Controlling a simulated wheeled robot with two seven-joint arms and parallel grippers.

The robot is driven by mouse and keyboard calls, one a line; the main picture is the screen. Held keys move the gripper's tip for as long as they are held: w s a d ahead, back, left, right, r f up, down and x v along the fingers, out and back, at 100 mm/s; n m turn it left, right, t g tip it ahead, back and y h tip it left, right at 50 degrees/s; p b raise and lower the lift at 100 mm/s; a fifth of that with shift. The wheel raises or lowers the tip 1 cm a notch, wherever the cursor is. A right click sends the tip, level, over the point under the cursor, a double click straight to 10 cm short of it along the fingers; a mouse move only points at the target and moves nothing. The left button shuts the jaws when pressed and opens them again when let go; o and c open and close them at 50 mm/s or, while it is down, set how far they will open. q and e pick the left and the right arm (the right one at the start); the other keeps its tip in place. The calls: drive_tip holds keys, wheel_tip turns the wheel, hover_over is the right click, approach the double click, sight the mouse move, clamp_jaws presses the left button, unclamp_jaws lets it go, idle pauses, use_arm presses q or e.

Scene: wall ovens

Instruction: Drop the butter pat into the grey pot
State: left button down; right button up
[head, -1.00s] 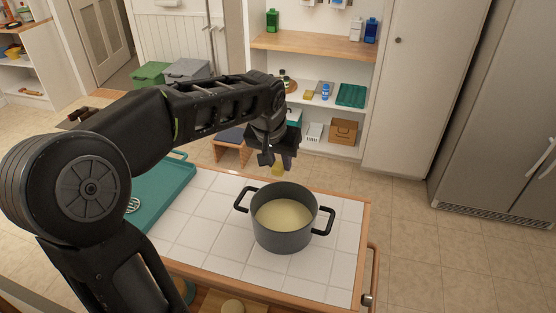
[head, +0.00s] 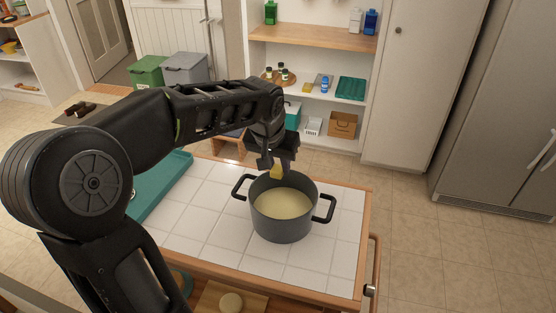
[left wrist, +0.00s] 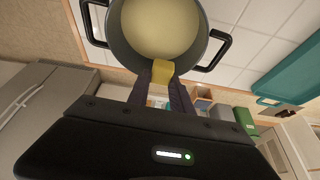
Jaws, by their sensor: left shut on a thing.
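The grey pot (head: 284,222) stands on the white tiled top of the cart, with black handles on both sides and a pale yellow liquid in it. It also shows in the left wrist view (left wrist: 118,42). My left gripper (head: 277,166) is at the pot's far rim in the head view, pointing down. It is shut on the butter pat (head: 277,174), a small yellow block, also clear between the fingertips in the left wrist view (left wrist: 162,72). There the butter overlaps the pot's rim; I cannot tell its exact height above it. My right gripper is not in view.
A teal tray (head: 160,188) lies on the cart's left part, partly behind my arm. The tiles (head: 345,215) right of the pot are clear. Shelves (head: 310,100) stand behind.

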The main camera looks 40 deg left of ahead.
use_arm(q)
drive_tip(key=shift+f, duration=0.25)
drive_tip(key=c, duration=1.1)
unclamp_jaws()
drive_tip(key=shift+o, duration=0.2)
drive_tip(key=b+v, duration=0.1)
drive_tip(key=v, duration=0.6)
drive_tip(key=shift+r, duration=0.4)
drive_tip(key=shift+s+d, duration=0.1)
drive_tip(key=shift+s, duration=0.05)
